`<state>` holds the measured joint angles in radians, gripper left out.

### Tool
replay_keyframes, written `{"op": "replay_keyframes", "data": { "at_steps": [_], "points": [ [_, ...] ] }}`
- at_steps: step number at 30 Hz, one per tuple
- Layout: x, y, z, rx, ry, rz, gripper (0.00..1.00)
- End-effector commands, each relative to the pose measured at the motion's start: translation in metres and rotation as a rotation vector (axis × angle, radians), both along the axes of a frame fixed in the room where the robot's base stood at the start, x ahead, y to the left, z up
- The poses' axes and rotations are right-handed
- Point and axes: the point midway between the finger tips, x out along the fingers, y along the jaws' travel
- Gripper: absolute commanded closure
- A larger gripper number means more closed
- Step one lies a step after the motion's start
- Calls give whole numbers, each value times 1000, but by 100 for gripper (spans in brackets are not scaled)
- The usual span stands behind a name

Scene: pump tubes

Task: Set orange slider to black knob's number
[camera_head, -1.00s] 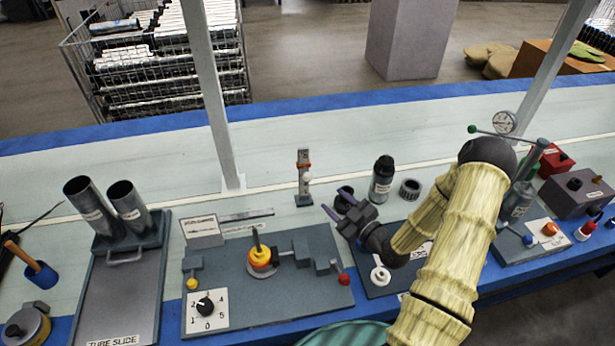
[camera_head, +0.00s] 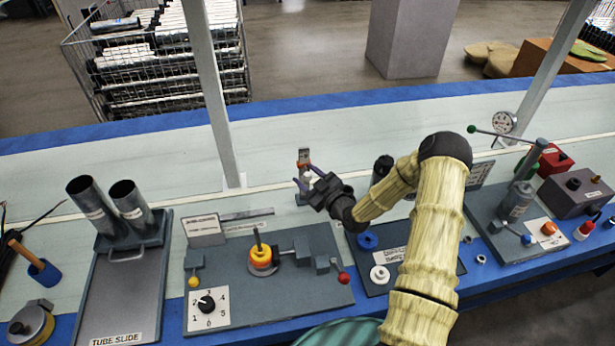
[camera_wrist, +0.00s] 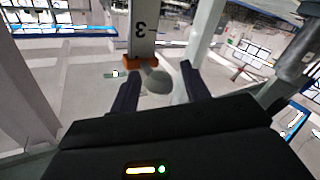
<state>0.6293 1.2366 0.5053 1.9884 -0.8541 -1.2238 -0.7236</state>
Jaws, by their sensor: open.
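The orange slider (camera_head: 303,164) is a collar on a narrow upright post at the back of the table; my gripper partly hides it in the head view. In the wrist view the orange slider (camera_wrist: 141,61) sits next to a "3" mark on the post, with a pale round knob (camera_wrist: 158,82) in front. My gripper (camera_head: 306,174) is open, its fingers on either side of the pale knob in the wrist view (camera_wrist: 158,90); I cannot tell whether they touch it. The black knob (camera_head: 206,303) is on a white numbered dial at the front left; its pointer is too small to read surely.
A grey board (camera_head: 290,290) carries the dial, an orange-yellow ring stack and a red-tipped lever. A tube slide (camera_head: 122,290) stands left. A dark board with a blue ring (camera_head: 367,240) lies right of it. A dark bottle stands close behind my arm.

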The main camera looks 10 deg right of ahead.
Motion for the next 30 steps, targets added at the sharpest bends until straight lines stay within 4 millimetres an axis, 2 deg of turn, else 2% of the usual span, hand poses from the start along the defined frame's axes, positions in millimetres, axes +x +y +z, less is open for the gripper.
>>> {"op": "replay_keyframes", "data": {
  "at_steps": [3,10,17,24,30],
  "points": [
    [0,-1,0,0,0,-1,53],
    [-1,0,0,0,0,1,98],
    [-1,2,-7,0,1,5,100],
    [-2,3,-36,0,4,7,100],
    [-2,3,-47,2,4,9,100]
  ]
}}
